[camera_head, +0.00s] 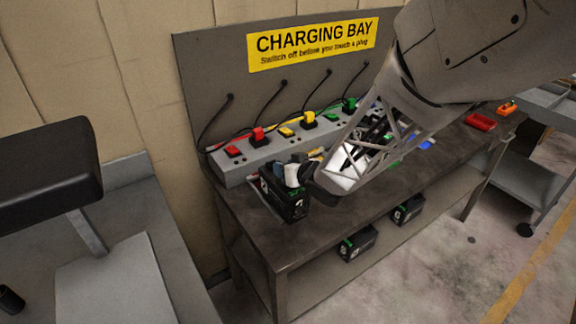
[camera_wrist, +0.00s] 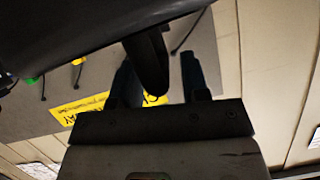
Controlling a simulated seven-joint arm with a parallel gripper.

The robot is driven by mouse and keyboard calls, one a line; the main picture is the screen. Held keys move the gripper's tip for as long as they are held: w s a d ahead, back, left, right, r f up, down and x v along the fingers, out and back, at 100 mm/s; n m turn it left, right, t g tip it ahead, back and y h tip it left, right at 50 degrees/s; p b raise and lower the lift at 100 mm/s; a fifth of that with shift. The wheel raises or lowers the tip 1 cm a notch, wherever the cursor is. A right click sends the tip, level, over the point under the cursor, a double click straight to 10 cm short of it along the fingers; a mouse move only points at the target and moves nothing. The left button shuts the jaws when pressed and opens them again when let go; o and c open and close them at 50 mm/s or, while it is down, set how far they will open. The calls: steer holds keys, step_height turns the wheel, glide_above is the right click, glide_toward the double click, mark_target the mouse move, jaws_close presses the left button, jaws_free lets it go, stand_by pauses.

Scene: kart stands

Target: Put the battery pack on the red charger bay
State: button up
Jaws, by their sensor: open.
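A black battery pack (camera_head: 284,200) with green marks and a pale symbol is at the left end of the bench, in front of the red switch (camera_head: 233,151) and red plug (camera_head: 257,134). A thin pale reddish edge shows at its left base; most of any bay marking there is hidden by the pack. My gripper (camera_head: 297,172) is at the top of the pack. In the wrist view, my gripper (camera_wrist: 162,80) is open, with a black handle-like bar (camera_wrist: 149,62) between its fingers. I cannot tell whether the fingers touch it.
A grey power strip (camera_head: 240,170) with coloured switches and plugs runs along the bench back. My arm hides the bench's middle. Two packs (camera_head: 357,243) (camera_head: 408,209) stand on the lower shelf. A red tray (camera_head: 480,121) lies at the right end. A yellow sign (camera_head: 312,45) hangs behind.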

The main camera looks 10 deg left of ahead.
steer(key=shift+d, duration=0.1)
steer(key=v, duration=1.1)
steer(key=shift+s+d+r, duration=0.15)
steer(key=shift+s+d, duration=0.1)
steer(key=shift+s, duration=0.05)
stand_by(0.6)
steer(key=s+d+r+m+h, duration=0.3)
steer(key=d+h, duration=0.2)
steer(key=d, duration=0.5)
steer(key=s+d+r+m+h, duration=0.25)
steer(key=d+h, duration=0.25)
steer(key=d, duration=0.4)
steer(key=s+d+r+m+g, duration=0.1)
steer(key=s+d+g, duration=0.1)
steer(key=s, duration=0.7)
steer(key=s+d+r+m+g, duration=0.1)
steer(key=s+d+g, duration=0.2)
steer(key=s, duration=0.6)
steer(key=shift+r+g+h, duration=0.3)
steer(key=shift+r+g, duration=0.05)
steer(key=shift+g, duration=0.25)
